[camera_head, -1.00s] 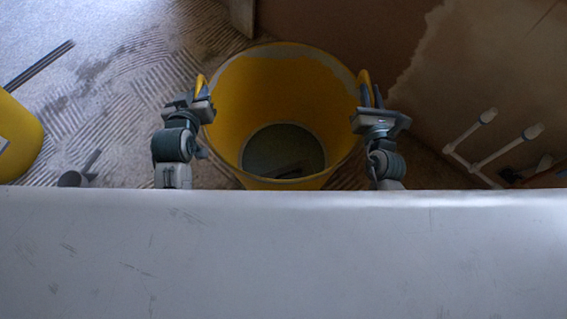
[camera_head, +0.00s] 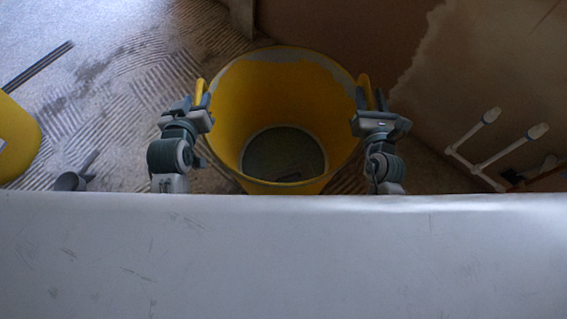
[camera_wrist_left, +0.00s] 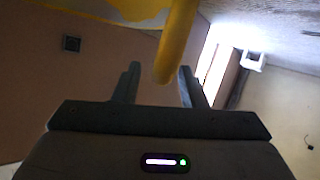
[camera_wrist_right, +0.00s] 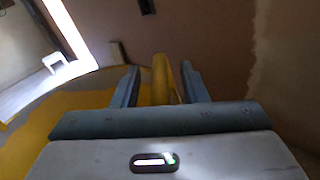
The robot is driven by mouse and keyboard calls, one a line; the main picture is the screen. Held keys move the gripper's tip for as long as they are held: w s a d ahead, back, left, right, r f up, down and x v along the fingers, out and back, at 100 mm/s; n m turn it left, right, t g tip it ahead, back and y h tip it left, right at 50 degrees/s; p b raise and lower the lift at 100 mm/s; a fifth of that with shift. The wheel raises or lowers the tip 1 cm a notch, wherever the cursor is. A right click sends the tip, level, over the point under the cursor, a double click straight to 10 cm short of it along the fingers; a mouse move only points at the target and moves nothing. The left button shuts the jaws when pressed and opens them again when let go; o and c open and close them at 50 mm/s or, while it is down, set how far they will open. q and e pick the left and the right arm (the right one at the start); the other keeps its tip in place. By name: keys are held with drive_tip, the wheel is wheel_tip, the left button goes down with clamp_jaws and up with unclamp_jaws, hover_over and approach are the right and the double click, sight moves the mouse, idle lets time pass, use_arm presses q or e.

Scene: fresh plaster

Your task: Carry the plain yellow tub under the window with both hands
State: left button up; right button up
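The plain yellow tub (camera_head: 285,95) stands upright in the middle of the head view, with pale residue on its far rim and a grey bottom inside. It has a yellow handle on each side. My left gripper (camera_head: 198,100) is at the left handle; in the left wrist view that handle (camera_wrist_left: 177,45) lies between the spread fingers. My right gripper (camera_head: 369,97) is at the right handle; in the right wrist view that handle (camera_wrist_right: 161,80) lies between the spread fingers with gaps on both sides. A bright window-like opening (camera_wrist_left: 214,72) shows in the left wrist view.
Another yellow tub (camera_head: 18,138), with a pale patch, stands at the far left. A grey scoop-like item (camera_head: 70,181) lies near it, and a dark bar (camera_head: 40,64) behind. White pipes (camera_head: 500,152) stand at the right. The ridged floor left of the tub is mostly clear.

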use_arm(q)
drive_tip(key=v, duration=0.9)
drive_tip(key=shift+s+r, duration=0.15)
drive_tip(key=shift+s, duration=0.25)
use_arm(e)
drive_tip(key=s, duration=1.2)
drive_tip(key=shift+d, duration=0.3)
use_arm(q)
drive_tip(key=shift+a, duration=0.1)
